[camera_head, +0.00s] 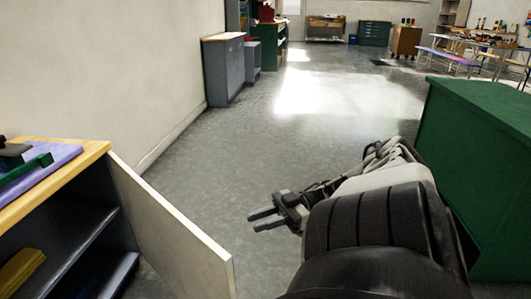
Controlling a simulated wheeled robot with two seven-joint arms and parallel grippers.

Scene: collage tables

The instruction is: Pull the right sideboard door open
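The sideboard (85,172) stands at the lower left with a light wooden top and dark inner shelves. Its right door (172,225) is a pale panel that stands swung out from the cabinet, and the inside shows. My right gripper (254,221) is to the right of the door, apart from it, over the floor. Its two fingers point left with a gap between them and nothing held. The door's handle is not visible. My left gripper is not in view.
A purple board with a green item (25,172) lies on the sideboard top. A yellow block (20,270) is on a shelf inside. A green cabinet (475,170) stands close on the right. The floor (230,150) ahead is clear.

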